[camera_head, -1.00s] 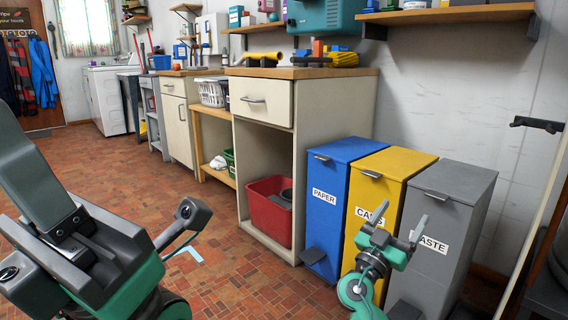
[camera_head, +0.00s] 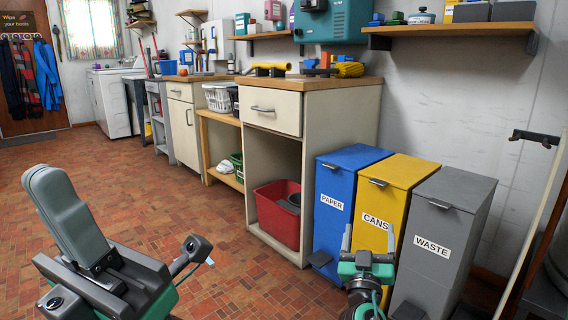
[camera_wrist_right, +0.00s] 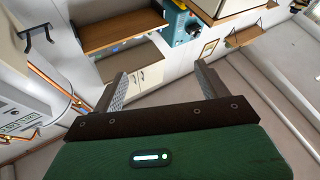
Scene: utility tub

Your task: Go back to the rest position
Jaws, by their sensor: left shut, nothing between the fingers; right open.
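My left gripper (camera_head: 52,183) is large in the lower left of the head view. Its grey fingers are pressed together and point up, with a dark bar and green body below. Nothing is held in it. My right gripper (camera_head: 368,238) is in the lower middle of the head view, in front of the blue and yellow bins. Its two grey fingers stand apart and point up. In the right wrist view the right gripper's fingers (camera_wrist_right: 160,82) are spread wide with nothing between them.
The blue PAPER bin (camera_head: 330,180), yellow CANS bin (camera_head: 402,172) and grey WASTE bin (camera_head: 450,205) stand at right. A cabinet (camera_head: 342,125) holds a red tub (camera_head: 275,222) on its lower level. Brick floor (camera_head: 130,180) is clear at left.

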